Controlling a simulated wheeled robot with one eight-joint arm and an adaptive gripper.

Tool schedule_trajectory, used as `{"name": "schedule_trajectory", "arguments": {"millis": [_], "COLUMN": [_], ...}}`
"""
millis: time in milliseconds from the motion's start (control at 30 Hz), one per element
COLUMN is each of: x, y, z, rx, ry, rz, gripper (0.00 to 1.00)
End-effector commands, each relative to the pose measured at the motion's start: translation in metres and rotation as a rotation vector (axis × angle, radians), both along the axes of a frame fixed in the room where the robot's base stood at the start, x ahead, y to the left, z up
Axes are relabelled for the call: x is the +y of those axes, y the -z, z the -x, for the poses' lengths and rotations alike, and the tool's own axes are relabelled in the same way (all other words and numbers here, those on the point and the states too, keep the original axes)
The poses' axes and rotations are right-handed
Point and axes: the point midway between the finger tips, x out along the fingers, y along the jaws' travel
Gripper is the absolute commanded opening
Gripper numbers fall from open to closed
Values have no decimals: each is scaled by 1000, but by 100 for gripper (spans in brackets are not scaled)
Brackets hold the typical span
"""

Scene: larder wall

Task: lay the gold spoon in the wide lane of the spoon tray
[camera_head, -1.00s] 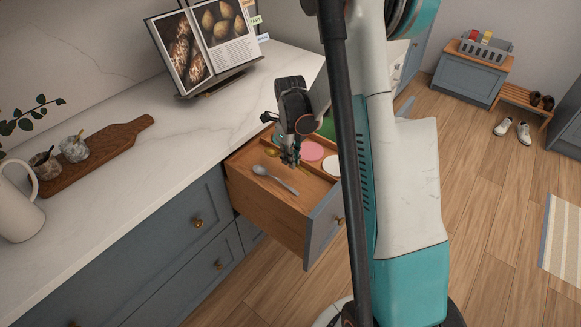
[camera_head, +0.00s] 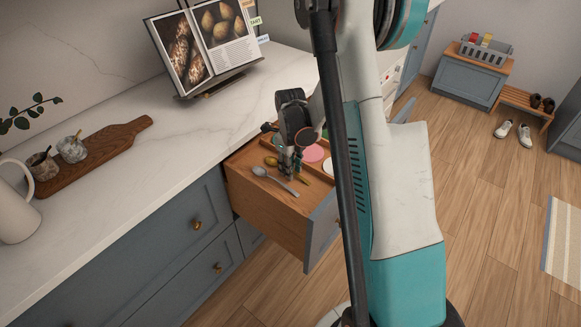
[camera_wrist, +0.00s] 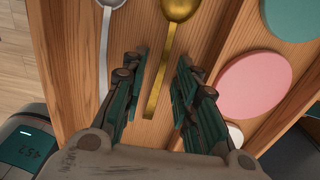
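The gold spoon (camera_wrist: 162,75) lies in the open wooden drawer, its bowl at the top edge of the wrist view. In the head view its bowl (camera_head: 270,161) shows just left of my gripper (camera_head: 291,166). My gripper (camera_wrist: 164,90) is open and low over the drawer, its green fingers on either side of the gold handle. I cannot tell whether they touch it. The handle's far end is partly hidden by the fingers in the head view. A wide-lane spoon tray cannot be made out apart from the drawer's wooden inside (camera_head: 245,165).
A silver spoon (camera_wrist: 106,45) lies left of the gold one. Pink (camera_wrist: 255,83) and green (camera_wrist: 294,14) round discs lie to the right, beyond a wooden divider.

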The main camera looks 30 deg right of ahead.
Motion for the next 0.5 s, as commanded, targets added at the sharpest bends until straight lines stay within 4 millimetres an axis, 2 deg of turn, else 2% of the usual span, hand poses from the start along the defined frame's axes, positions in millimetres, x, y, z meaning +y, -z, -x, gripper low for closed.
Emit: {"name": "schedule_trajectory", "arguments": {"millis": [167,267,500], "x": [0,0,0], "y": [-6,-21,-72], "z": [0,0,0], "rx": [0,0,0], "ry": [0,0,0], "rz": [0,0,0], "gripper": [28,28,28]}}
